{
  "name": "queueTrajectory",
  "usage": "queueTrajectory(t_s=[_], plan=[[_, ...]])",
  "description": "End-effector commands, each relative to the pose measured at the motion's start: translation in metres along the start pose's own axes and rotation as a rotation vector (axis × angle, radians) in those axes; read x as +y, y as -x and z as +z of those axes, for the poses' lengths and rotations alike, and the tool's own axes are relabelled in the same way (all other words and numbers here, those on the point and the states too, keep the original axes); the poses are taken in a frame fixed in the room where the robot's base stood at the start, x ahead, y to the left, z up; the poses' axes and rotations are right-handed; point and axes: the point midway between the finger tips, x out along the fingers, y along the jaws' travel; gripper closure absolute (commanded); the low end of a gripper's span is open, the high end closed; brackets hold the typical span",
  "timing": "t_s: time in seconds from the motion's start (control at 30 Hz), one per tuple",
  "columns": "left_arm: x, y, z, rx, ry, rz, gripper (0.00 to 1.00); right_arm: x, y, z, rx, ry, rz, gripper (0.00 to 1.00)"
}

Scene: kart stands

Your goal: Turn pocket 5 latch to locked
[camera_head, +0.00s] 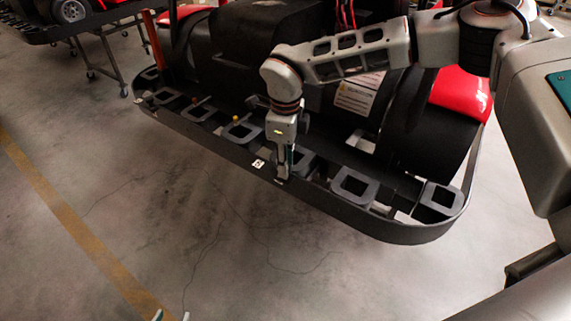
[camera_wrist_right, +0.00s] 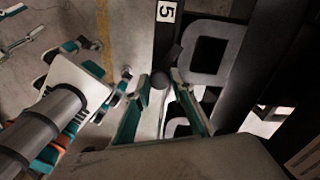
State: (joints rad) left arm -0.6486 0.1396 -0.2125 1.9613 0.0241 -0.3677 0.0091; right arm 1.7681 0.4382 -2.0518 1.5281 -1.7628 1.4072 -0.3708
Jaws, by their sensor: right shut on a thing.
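My right gripper (camera_head: 283,178) reaches down to the outer rail of the kart's bumper tray, just right of a small white label (camera_head: 258,164). In the right wrist view its teal-sided fingers (camera_wrist_right: 160,88) are closed around the dark latch (camera_wrist_right: 160,79). The white label with a "5" (camera_wrist_right: 166,11) is on the rail beside it. The square grey frame of a pocket (camera_wrist_right: 212,48) lies right of the latch. The fingers hide much of the latch, so I cannot read its exact angle. My left gripper (camera_head: 171,316) shows only its two separated tips at the bottom edge.
Several square pockets line the tray; one at the right (camera_head: 354,186) looks empty. Small yellow (camera_head: 235,118) and orange (camera_head: 195,100) pieces stand at pockets to the left. The kart tyre (camera_head: 430,125) is behind the tray. The floor in front (camera_head: 150,210) is clear.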

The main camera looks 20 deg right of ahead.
Motion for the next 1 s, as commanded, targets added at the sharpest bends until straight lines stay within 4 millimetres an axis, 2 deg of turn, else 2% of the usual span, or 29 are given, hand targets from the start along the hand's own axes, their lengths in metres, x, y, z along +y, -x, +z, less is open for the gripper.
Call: queueTrajectory(t_s=[1.0], plan=[[0.003, -0.009, 0.017, -0.005, 0.001, 0.002, 0.6, -0.001, 0.001, 0.001, -0.004, -0.923, 0.0, 0.98]])
